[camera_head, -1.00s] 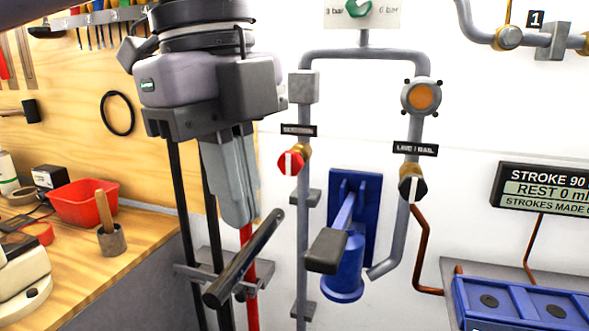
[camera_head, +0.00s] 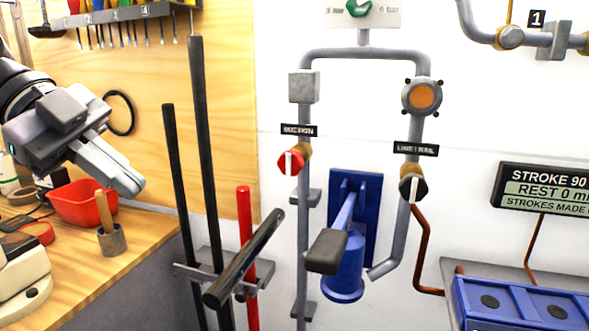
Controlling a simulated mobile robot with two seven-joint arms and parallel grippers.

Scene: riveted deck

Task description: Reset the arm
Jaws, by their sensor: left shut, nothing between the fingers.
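My left gripper (camera_head: 128,186) is at the left of the head view, above the wooden workbench. Its grey fingers are together with nothing between them, and they point down and to the right. It is apart from the pump and the pipes. My right gripper is not in view.
The blue pump (camera_head: 343,265) with its lever handle (camera_head: 327,251) is on the white wall. A red-handled valve (camera_head: 291,162) and a black valve (camera_head: 412,186) sit on grey pipes. Upright bars (camera_head: 203,130) stand in a rack. A red bin (camera_head: 82,203) and wooden-handled tool (camera_head: 105,212) are below my gripper.

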